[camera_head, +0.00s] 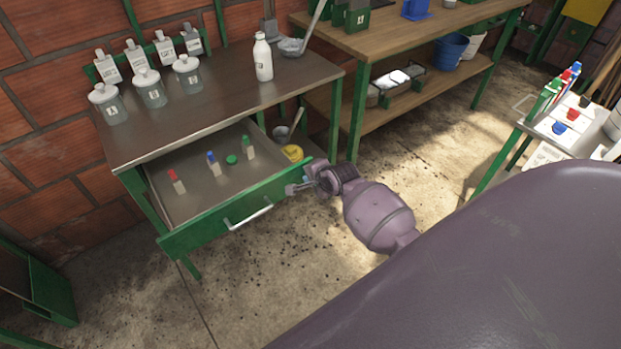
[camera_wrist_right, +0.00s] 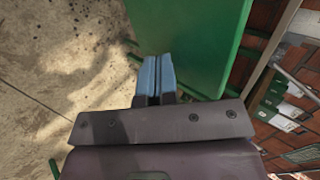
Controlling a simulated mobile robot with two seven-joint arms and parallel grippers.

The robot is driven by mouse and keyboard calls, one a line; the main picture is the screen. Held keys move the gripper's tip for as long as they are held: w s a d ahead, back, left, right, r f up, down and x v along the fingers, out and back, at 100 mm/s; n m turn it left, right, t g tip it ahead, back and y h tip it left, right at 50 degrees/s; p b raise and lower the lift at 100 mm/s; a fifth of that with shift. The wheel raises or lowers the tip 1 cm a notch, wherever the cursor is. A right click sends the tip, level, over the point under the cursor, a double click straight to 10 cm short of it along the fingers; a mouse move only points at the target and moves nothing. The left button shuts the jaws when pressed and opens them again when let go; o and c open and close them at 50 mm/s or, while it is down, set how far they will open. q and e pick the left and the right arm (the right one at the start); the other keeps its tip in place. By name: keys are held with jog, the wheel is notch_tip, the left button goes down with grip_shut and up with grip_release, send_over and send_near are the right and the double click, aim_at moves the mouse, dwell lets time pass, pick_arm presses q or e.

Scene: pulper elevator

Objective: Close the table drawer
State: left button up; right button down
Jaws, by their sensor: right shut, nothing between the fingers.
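The table drawer (camera_head: 215,222) has a green front and a grey inside, and it is pulled out from under the metal-topped table (camera_head: 215,98). Its silver handle (camera_head: 250,213) is on the front. Small bottles with red, blue and green caps stand inside, beside a green lid. My right gripper (camera_head: 291,188) is shut and empty near the right end of the drawer front. In the right wrist view its blue fingertips (camera_wrist_right: 157,75) overlap the edge of a green panel (camera_wrist_right: 195,40), seemingly the drawer front. I cannot tell if they touch it. My left gripper is not in view.
Glass jars (camera_head: 150,88) and a white bottle (camera_head: 263,57) stand on the table. A yellow container (camera_head: 292,153) is beside the drawer's right side. A wooden-topped bench (camera_head: 400,38) is behind, and a cart (camera_head: 530,130) is at right. The floor before the drawer is clear.

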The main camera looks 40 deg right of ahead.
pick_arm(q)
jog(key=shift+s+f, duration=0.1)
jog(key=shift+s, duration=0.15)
